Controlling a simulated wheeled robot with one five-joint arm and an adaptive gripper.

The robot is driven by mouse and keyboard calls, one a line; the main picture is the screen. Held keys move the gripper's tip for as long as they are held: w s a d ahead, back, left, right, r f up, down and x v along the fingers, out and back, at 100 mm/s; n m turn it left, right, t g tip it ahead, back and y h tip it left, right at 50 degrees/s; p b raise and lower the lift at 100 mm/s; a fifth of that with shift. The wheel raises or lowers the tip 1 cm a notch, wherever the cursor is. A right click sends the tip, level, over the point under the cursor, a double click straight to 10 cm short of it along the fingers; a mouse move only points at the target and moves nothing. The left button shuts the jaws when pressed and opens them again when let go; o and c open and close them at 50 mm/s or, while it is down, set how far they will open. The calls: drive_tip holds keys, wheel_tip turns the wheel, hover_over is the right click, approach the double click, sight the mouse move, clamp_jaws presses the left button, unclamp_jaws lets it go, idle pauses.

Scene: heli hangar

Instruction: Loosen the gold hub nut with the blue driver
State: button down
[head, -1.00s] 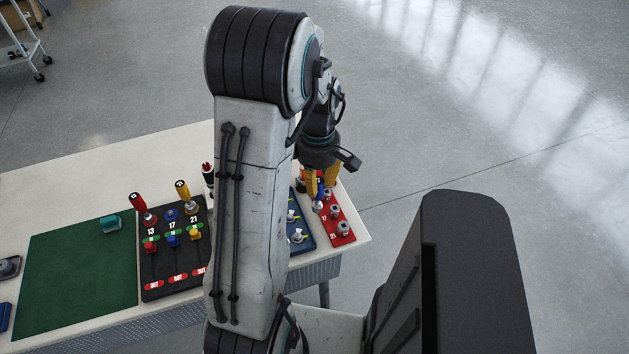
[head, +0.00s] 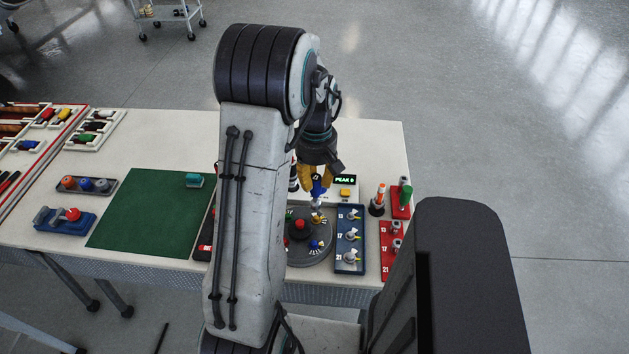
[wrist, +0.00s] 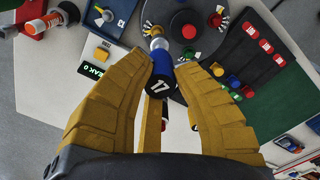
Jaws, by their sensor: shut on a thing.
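My gripper (wrist: 165,85) has its yellow fingers shut on the blue driver (wrist: 160,72), whose dark cap reads 17. In the head view my gripper (head: 317,178) hangs over the back of the grey round hub (head: 322,256), with the driver (head: 319,190) roughly upright. The driver's silver socket (wrist: 159,44) is at the hub's edge, beside a fan of yellow marks (wrist: 151,29). The gold nut is not clearly visible; the socket covers that spot, and I cannot tell whether it is seated. The hub has a red centre knob (head: 300,225) and a blue piece (head: 315,244).
A display reading PEAK 0 (head: 345,180) stands behind the hub, with a yellow button (head: 345,194). A blue board (head: 350,265) and a red board (head: 390,271) are to the right. A green mat (head: 150,215) at left is mostly clear. My arm hides part of the table.

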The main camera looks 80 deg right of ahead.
sight(316, 195)
drive_tip(key=shift+d+m, duration=0.3)
drive_tip(key=shift+m, duration=0.8)
drive_tip(key=shift+f+m, duration=0.15)
drive_tip(key=shift+m, duration=0.15)
drive_tip(key=shift+f+b, duration=1.55)
drive_tip(key=shift+f, duration=0.6)
drive_tip(key=shift+f+b, duration=1)
drive_tip(key=shift+b, duration=0.05)
idle(0.4)
drive_tip(key=c, duration=1.6)
unclamp_jaws()
clamp_jaws()
